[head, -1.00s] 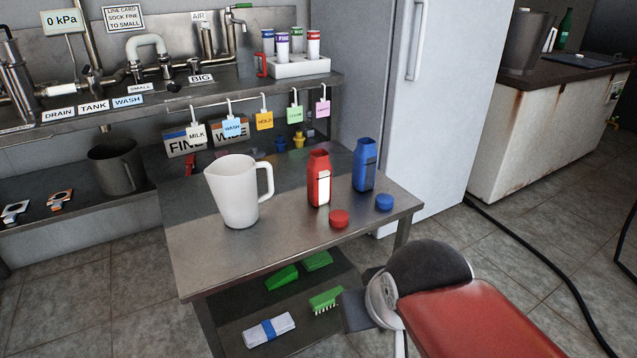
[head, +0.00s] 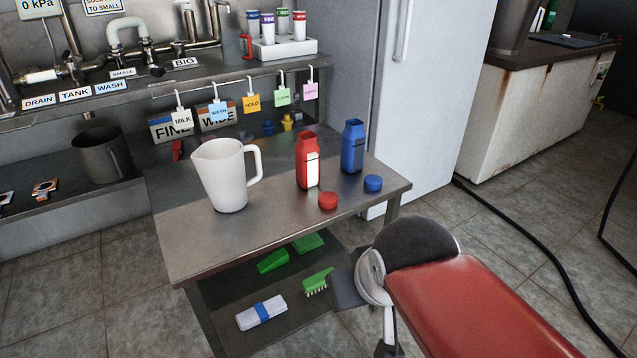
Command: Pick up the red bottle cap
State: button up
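The red bottle cap (head: 328,201) lies on the steel table near its front right edge, just in front of the red bottle (head: 307,161). The red bottle stands upright, without a cap on it. The blue cap (head: 373,183) lies to the right of the red cap, apart from it. My arm reaches in from the lower right, and its dark end (head: 347,289) is in front of the table's right side, lower in the picture than the red cap and apart from it. I cannot make out the fingers of my gripper or anything held.
A blue bottle (head: 352,147) stands behind the blue cap. A white jug (head: 225,175) stands on the left of the steel table (head: 200,247). Tags hang from the shelf behind. Green brushes (head: 317,281) lie on the lower shelf. A fridge (head: 385,80) stands behind right.

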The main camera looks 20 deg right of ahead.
aim_at(328, 200)
jog(key=j+z, duration=0.25)
jog(key=z, duration=0.15)
jog(key=j+z, duration=0.25)
jog(key=z, duration=0.15)
jog(key=j+z, duration=0.4)
jog(key=l, duration=0.1)
